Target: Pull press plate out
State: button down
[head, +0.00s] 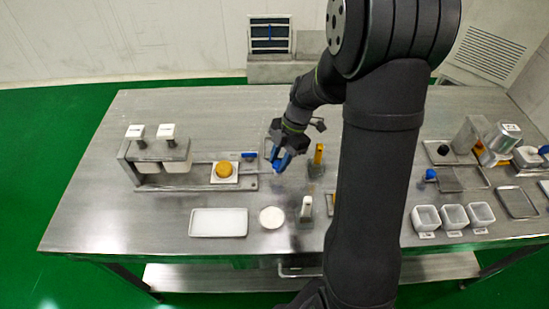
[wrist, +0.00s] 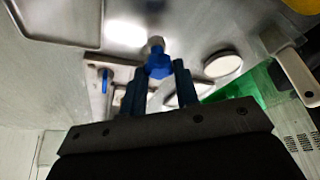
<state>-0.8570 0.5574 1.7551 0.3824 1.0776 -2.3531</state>
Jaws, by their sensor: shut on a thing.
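My gripper (head: 281,163) is over the middle of the table, to the right of the left machine (head: 160,155). Its fingers, also in the wrist view (wrist: 160,78), are closed around a blue knob (wrist: 158,62) at their tips. A thin metal strip runs left from near the gripper toward the machine; I cannot tell which part is the press plate. A white square plate (head: 214,179) with a round orange piece (head: 222,169) sits at the machine's right side. A second blue knob (head: 248,155) is on the strip's far side.
A white tray (head: 218,222) and a round white dish (head: 271,217) lie in front. Several white containers (head: 454,218) are at the right.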

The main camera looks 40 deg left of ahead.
jog(key=shift+w+d, duration=0.15)
jog(key=shift+w, duration=0.05)
jog(key=c, duration=1.2)
grip_release()
jog(key=shift+d, duration=0.1)
jog(key=shift+c, duration=0.2)
jog(key=shift+o, duration=0.7)
jog(key=a+v, duration=0.1)
jog(key=v, duration=1.6)
jog(key=shift+d+r, duration=0.3)
jog(key=shift+d, duration=0.05)
jog(key=shift+s+f, duration=0.1)
jog(key=shift+f, duration=0.05)
jog(key=x, duration=1.7)
jog(key=shift+f, duration=0.2)
